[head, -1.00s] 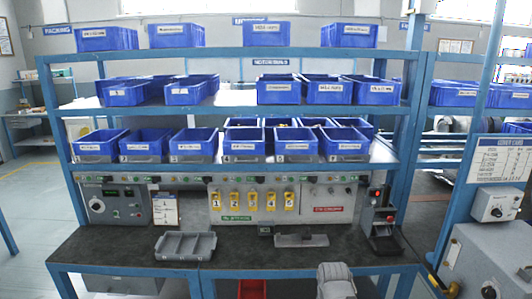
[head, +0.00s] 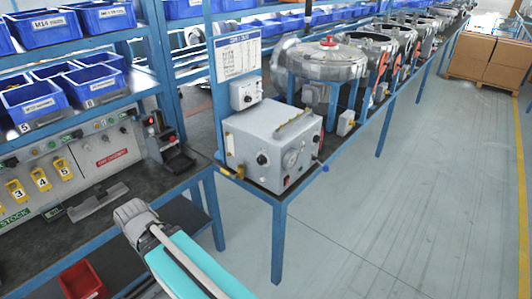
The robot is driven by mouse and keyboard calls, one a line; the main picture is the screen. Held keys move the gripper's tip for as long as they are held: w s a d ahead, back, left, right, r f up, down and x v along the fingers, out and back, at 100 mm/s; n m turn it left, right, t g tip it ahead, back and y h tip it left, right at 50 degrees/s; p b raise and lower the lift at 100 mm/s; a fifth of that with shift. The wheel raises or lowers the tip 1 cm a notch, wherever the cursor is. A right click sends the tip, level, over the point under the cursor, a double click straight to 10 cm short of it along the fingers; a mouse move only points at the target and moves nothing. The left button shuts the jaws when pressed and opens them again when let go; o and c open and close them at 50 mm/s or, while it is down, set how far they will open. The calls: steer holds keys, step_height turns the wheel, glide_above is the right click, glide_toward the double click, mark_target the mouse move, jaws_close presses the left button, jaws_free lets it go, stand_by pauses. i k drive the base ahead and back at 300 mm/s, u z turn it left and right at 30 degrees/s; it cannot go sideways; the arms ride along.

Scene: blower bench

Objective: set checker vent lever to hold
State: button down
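The checker looks to be the grey box (head: 270,145) on the blue-framed bench right of the shelf rack. It has a yellow-green handle on top, a round gauge (head: 290,160) and a black knob on its front. A short lever with a blue tip (head: 325,168) sticks out at its right side; it may be the vent lever, but its labels and set position are too small to read. My arm, teal and grey, shows at the bottom, short of the checker. My gripper's fingers cannot be made out.
A small control box with a knob (head: 244,95) and a white card (head: 238,54) are on the post behind the checker. Large round metal housings (head: 328,62) line the bench beyond. The floor on the right is clear. Cardboard boxes (head: 490,62) stand far right.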

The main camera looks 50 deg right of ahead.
mark_target(326, 168)
steer(key=z, duration=2.1)
